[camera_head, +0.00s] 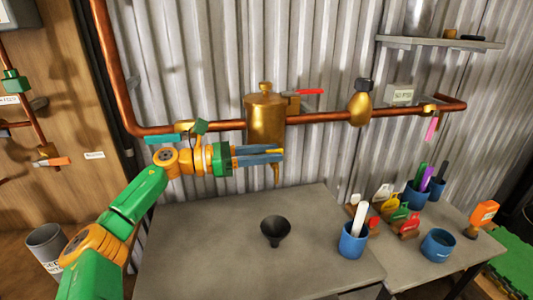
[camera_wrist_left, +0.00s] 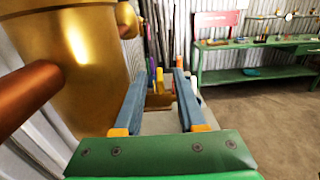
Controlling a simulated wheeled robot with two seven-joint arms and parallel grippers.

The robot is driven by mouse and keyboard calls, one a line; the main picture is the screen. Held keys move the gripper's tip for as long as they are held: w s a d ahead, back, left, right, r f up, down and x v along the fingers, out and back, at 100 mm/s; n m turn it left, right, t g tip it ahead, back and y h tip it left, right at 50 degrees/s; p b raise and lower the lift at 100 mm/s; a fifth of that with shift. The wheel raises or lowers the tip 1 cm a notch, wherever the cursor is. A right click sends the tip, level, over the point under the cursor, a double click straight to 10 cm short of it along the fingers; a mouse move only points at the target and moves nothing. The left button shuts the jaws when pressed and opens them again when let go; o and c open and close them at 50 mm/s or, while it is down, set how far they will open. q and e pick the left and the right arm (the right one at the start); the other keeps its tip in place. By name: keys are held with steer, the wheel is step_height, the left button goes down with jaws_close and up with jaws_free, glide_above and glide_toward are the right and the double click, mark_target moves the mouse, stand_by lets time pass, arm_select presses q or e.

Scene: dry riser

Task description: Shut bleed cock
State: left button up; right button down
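A brass vessel (camera_head: 265,120) sits on the copper pipe along the wall. A brass fitting (camera_head: 292,103) with a red lever (camera_head: 309,91) pointing right is at its upper right side; no label shows which cock is the bleed cock. A bent brass spout (camera_head: 276,174) hangs below the vessel. My left gripper (camera_head: 281,152) points right in front of the vessel's lower part, just above the spout's end. In the left wrist view the blue fingers (camera_wrist_left: 158,75) are apart, with a small brass piece (camera_wrist_left: 158,98) showing between them; contact cannot be told. My right gripper is out of view.
Other cocks have a teal handle (camera_head: 163,139) and a pink handle (camera_head: 431,128). The grey table (camera_head: 220,245) below holds a black funnel (camera_head: 275,230) and a blue cup (camera_head: 352,242). A brass bulb (camera_head: 360,106) is farther right. The vessel (camera_wrist_left: 75,60) is close beside the left fingers.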

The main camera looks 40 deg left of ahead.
arm_select(q)
steer(key=shift+f, duration=0.1)
steer(key=b+v, duration=0.6)
steer(key=v, duration=0.1)
stand_by(0.4)
